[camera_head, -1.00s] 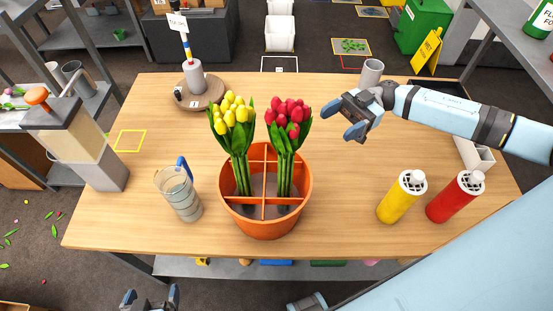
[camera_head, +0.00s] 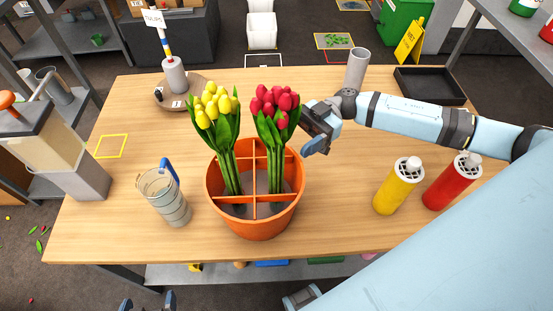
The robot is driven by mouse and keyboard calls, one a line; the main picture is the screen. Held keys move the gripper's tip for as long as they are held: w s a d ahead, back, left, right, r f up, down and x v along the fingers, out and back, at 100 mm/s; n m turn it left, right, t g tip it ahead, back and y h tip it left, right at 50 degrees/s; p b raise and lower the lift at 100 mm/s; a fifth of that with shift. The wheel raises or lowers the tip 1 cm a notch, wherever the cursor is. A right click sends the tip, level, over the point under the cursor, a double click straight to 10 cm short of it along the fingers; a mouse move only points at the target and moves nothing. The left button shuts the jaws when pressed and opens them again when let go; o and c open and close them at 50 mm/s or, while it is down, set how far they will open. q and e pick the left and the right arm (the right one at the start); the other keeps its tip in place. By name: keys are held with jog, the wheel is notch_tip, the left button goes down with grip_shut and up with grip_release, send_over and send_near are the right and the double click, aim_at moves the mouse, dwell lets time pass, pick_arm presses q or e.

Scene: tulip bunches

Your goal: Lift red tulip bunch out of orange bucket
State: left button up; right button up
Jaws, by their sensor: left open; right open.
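The red tulip bunch (camera_head: 274,110) stands upright in the right part of the orange bucket (camera_head: 257,222), its green stems going down between the dividers. The yellow tulip bunch (camera_head: 216,108) stands in the left part of the same bucket. My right gripper (camera_head: 311,138) is open and empty, just right of the red bunch near the height of its flowers and leaves. Whether it touches the leaves I cannot tell. My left gripper (camera_head: 147,304) is open and empty at the bottom edge, in front of the table, mostly cut off by the frame.
A glass jug (camera_head: 165,200) with a blue handle stands left of the bucket. A yellow bottle (camera_head: 398,187) and a red bottle (camera_head: 452,182) stand at the right. A grey cylinder (camera_head: 356,68) and a black tray (camera_head: 429,85) are at the back. A dispenser (camera_head: 55,150) stands at the left.

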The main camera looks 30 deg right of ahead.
aim_at(281, 84)
jog(key=a, duration=0.2)
jog(key=s+a, duration=0.1)
jog(key=a, duration=0.2)
jog(key=shift+s+b, duration=0.15)
jog(key=shift+b, duration=0.15)
jog(key=c, duration=1.2)
notch_tip(281, 84, up, 20)
jog(key=shift+r, duration=0.1)
